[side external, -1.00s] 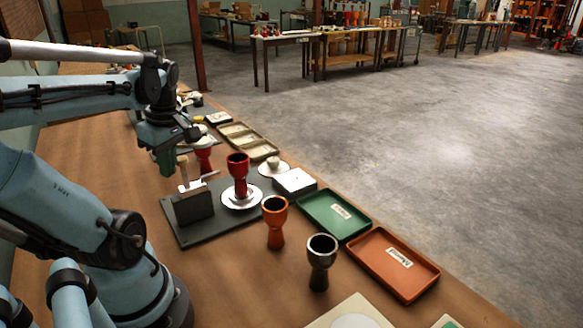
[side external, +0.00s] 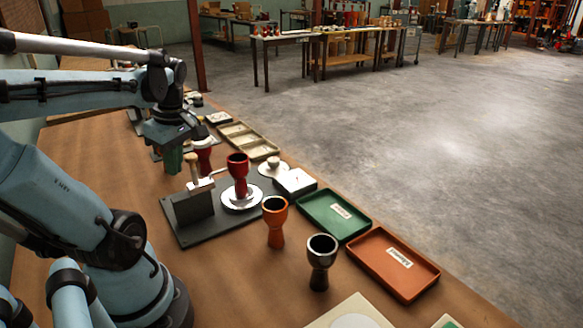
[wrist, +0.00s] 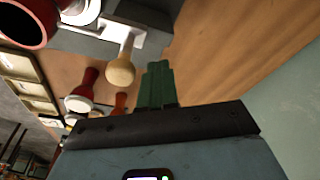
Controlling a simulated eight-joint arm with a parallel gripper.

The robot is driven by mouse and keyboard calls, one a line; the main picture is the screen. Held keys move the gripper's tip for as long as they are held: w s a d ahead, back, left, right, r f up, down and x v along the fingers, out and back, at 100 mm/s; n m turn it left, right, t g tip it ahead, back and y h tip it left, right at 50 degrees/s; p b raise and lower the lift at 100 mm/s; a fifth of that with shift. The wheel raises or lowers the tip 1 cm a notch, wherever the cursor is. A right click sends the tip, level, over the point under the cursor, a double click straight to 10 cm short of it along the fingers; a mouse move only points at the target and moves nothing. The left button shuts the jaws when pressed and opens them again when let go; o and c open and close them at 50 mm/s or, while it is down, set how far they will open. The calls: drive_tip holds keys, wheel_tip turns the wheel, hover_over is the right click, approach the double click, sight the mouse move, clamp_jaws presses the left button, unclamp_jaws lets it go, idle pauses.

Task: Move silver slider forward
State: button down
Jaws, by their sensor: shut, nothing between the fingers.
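The silver slider (side external: 203,184) sits on a dark block on a dark base plate (side external: 215,230). Its upright handle has a pale tan knob (side external: 191,161), which also shows in the wrist view (wrist: 121,70). The slider's bar points right, its end close to a red goblet drum (side external: 239,176) on a silver disc; I cannot tell if they touch. My gripper (side external: 173,161) has green fingers, shut and empty, just left of the knob. In the wrist view the fingers (wrist: 157,84) are beside the knob; contact is unclear.
An orange goblet (side external: 275,222) and a dark metallic goblet (side external: 321,262) stand in front. Green (side external: 335,215) and orange (side external: 392,263) trays lie at the right edge. Another red goblet (side external: 203,158) stands behind my gripper.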

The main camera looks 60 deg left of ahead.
drive_tip(key=shift+s, duration=0.4)
drive_tip(key=shift+r, duration=0.1)
wheel_tip(320, 180, up, 7)
idle(0.8)
drive_tip(key=w+d+f+m+t+h, duration=0.1)
drive_tip(key=w+d+f+m+t, duration=0.3)
drive_tip(key=w+d+m, duration=0.3)
drive_tip(key=w+d+f+m+t+h, duration=0.1)
drive_tip(key=w+d+f+m+t, duration=0.3)
drive_tip(key=w+d+m, duration=0.4)
drive_tip(key=d+m, duration=0.6)
drive_tip(key=m, duration=0.3)
drive_tip(key=shift+w, duration=0.2)
